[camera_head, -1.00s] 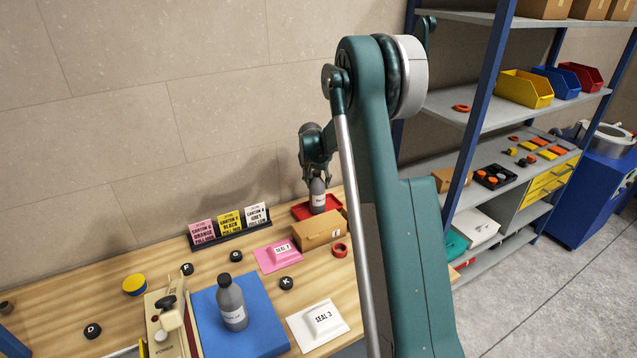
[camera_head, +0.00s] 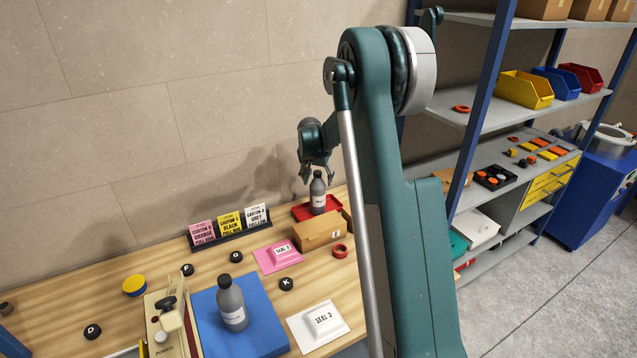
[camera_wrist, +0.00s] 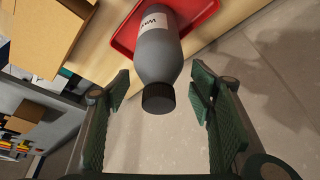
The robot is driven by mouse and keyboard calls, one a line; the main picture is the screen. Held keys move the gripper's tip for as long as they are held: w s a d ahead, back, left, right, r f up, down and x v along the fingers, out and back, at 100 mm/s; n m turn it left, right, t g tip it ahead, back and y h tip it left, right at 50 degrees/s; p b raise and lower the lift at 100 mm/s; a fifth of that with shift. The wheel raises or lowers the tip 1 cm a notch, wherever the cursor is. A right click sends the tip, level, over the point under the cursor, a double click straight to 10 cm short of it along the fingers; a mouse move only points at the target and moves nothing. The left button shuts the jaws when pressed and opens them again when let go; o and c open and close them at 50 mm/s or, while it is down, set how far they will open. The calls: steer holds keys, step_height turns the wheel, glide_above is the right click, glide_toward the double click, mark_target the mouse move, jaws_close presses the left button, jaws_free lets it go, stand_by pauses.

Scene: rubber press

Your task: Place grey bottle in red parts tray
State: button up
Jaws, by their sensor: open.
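A grey bottle (camera_head: 318,198) with a dark cap stands upright in the red parts tray (camera_head: 299,212) at the back of the bench. In the wrist view the grey bottle (camera_wrist: 158,50) stands on the red tray (camera_wrist: 201,14), its cap toward me. My gripper (camera_head: 318,180) is open and empty, just above the bottle. In the wrist view its fingers (camera_wrist: 160,90) are spread to either side of the cap, apart from it. A second grey bottle (camera_head: 232,305) stands on a blue mat (camera_head: 262,327) nearer the front.
A cardboard box (camera_head: 318,233) stands just in front of the tray. A sign rack (camera_head: 230,236) is to the left. A pink SEAL 2 packet (camera_head: 277,257), a white SEAL 3 packet (camera_head: 318,325) and a red ring (camera_head: 340,251) lie on the bench. The wall is close behind.

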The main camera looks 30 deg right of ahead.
steer(key=v, duration=0.9)
steer(key=shift+r, duration=0.1)
steer(key=shift+s+r, duration=0.1)
steer(key=shift+r, duration=0.05)
stand_by(0.4)
steer(key=shift+s+a+r, duration=0.1)
steer(key=shift+a, duration=0.05)
steer(key=s+a+r+n+t, duration=0.1)
steer(key=s+a+r, duration=0.45)
steer(key=s, duration=0.25)
steer(key=s+a+r+n+y, duration=0.1)
steer(key=s+a+r+n, duration=0.1)
steer(key=s+a+r, duration=0.35)
steer(key=s+a+r+n+t, duration=0.1)
steer(key=s+a+r, duration=0.3)
steer(key=s+a, duration=0.5)
steer(key=s+a+f+n, duration=0.1)
steer(key=s+a+f, duration=0.1)
steer(key=s, duration=0.7)
steer(key=s+a+f+n+t+y, duration=0.1)
steer(key=s+a, duration=0.3)
steer(key=s, duration=0.6)
steer(key=s+a+f+n+t+y, duration=0.1)
steer(key=s+a+f+n, duration=0.1)
steer(key=s, duration=0.7)
steer(key=shift+s+a+f+n, duration=0.4)
steer(key=shift+a+n, duration=0.1)
steer(key=shift+a, duration=0.1)
